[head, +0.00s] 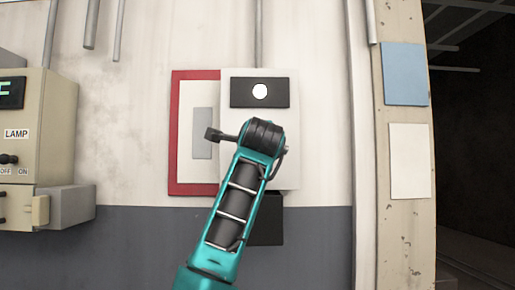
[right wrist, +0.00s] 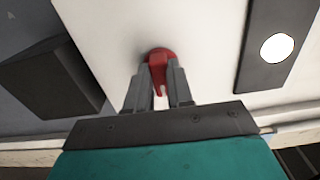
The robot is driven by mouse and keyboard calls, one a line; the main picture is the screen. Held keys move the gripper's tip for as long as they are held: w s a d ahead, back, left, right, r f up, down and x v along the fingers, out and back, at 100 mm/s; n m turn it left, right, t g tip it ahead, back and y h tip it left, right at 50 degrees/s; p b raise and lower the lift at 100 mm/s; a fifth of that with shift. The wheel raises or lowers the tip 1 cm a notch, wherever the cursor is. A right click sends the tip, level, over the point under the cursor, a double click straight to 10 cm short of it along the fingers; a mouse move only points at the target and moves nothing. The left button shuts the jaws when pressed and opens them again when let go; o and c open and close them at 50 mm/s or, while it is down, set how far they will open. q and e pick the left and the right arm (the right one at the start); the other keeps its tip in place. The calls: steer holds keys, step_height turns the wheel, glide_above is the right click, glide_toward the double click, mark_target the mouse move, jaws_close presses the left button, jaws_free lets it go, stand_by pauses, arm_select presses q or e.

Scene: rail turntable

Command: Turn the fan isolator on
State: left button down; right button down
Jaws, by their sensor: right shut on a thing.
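The fan isolator seems to be the pale wall box (head: 290,125) behind my right arm in the head view; I see no label naming it. Its white face also fills the top of the right wrist view (right wrist: 108,35). A red rotary handle (right wrist: 157,55) with a round base is on that face in the right wrist view. My right gripper (right wrist: 157,78) is shut on the handle, with one grey finger on each side. In the head view my arm hides the handle and the fingers. My left gripper is not in view.
A black panel with a white round disc (head: 260,91) is at the box's top. A red-framed board (head: 174,130) is just left. A dark box (head: 267,228) is below. A beige cabinet marked LAMP (head: 50,110) stands far left. Bare wall lies between.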

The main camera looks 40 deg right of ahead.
steer(key=c, duration=1)
jaws_free()
steer(key=b+v, duration=0.2)
steer(key=v, duration=1.1)
